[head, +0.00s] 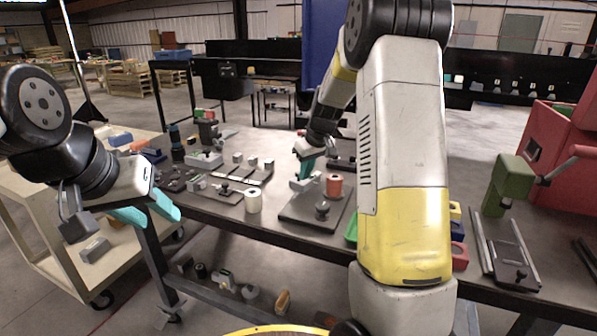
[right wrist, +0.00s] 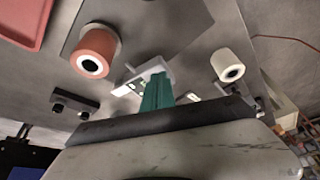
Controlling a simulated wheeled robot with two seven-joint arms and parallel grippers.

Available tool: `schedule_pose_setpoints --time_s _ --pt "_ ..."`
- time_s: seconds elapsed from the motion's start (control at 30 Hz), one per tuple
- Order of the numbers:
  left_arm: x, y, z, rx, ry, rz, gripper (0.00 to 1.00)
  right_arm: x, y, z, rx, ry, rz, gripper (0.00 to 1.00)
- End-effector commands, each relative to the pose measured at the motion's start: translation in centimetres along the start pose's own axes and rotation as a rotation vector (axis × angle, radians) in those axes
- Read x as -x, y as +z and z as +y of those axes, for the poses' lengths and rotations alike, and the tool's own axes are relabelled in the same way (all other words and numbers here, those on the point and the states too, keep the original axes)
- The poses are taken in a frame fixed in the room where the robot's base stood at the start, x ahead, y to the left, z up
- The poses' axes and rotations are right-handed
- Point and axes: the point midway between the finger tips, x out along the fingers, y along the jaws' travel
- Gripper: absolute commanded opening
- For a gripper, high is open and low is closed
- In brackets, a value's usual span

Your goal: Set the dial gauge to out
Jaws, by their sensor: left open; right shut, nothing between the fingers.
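My right gripper (head: 307,167) is shut and empty, its teal fingertips pointing down at a small pale grey block (head: 302,183) on a dark plate (head: 300,212). In the right wrist view the teal fingers (right wrist: 158,94) overlap a white bracket-like part (right wrist: 138,82); I cannot tell whether they touch it. A small dark knob (head: 322,210) stands at the plate's front. No dial face is readable, so I cannot tell which part is the dial gauge.
A red roll (head: 334,184) stands beside the right gripper, and a white roll (head: 253,200) stands to its left. Several small fixtures (head: 205,160) crowd the bench's left part. A green press (head: 508,182) and red box (head: 568,150) stand at right. My right arm hides the bench middle.

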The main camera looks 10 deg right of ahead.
Motion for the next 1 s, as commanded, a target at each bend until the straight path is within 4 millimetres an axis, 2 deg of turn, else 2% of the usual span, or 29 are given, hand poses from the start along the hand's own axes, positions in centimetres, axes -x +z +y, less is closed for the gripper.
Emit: schedule_pose_setpoints --time_s 0.47,0.67,1.0 --pt "0.0 0.0 0.0 0.0 0.0 0.0 0.43 -0.1 -0.3 -0.2 -0.023 0.009 0.0 0.0" --pt "0.0 0.0 0.0 0.0 0.0 0.0 0.43 -0.5 -1.3 -0.9 -0.106 0.044 -0.001 0.0" --pt "0.0 0.0 0.0 0.0 0.0 0.0 0.43 -1.7 -4.1 -1.9 -0.34 0.139 0.0 0.0"
